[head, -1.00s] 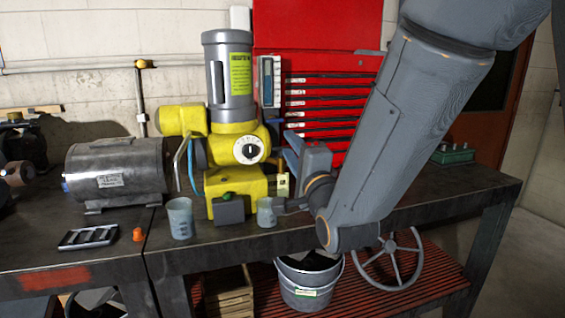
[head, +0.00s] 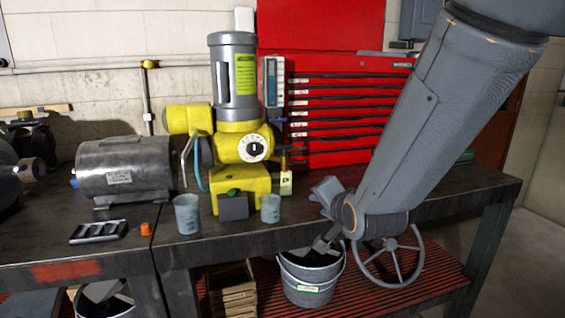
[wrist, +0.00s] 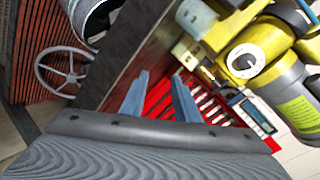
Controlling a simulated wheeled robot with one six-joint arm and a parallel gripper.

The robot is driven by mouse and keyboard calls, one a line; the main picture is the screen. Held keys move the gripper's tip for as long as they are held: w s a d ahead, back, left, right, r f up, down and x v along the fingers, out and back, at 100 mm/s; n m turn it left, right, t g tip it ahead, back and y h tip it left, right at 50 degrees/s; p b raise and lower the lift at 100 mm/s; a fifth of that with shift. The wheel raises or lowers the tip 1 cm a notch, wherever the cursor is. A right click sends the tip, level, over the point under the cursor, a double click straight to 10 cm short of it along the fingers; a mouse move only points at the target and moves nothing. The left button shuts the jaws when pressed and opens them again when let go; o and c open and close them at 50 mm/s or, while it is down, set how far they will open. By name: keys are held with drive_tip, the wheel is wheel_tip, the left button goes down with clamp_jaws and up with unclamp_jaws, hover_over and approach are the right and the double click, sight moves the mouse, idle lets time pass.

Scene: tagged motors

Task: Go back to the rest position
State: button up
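My gripper (wrist: 160,88) shows in the wrist view with its two blue-grey fingers apart and nothing between them. In the head view my gripper (head: 324,190) is at the front edge of the workbench (head: 400,196), right of the small grey cup (head: 271,209) and apart from it. My forearm runs up to the top right and hides part of the bench and red cabinet. A second grey cup (head: 187,214) stands upright left of the yellow machine (head: 240,180).
A red cabinet (head: 330,40) stands behind. A grey motor (head: 125,168), a dark tray (head: 98,231) and an orange piece (head: 146,229) are on the left. Below the bench are a bucket (head: 310,278), a handwheel (head: 390,262) and a wooden crate (head: 232,290).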

drive_tip(key=s+d+f+n+g+h, duration=0.2)
drive_tip(key=s+d+f+n+g, duration=0.2)
drive_tip(key=s+d+f+g, duration=0.3)
drive_tip(key=s+d+f+n+g, duration=0.1)
drive_tip(key=s+f+n+g, duration=0.1)
drive_tip(key=s, duration=0.6)
drive_tip(key=s+d+f+n+g, duration=0.1)
drive_tip(key=s+n+g, duration=0.2)
drive_tip(key=s, duration=0.5)
drive_tip(key=shift+d+f+g, duration=0.3)
drive_tip(key=shift+f, duration=0.05)
drive_tip(key=shift+s, duration=0.1)
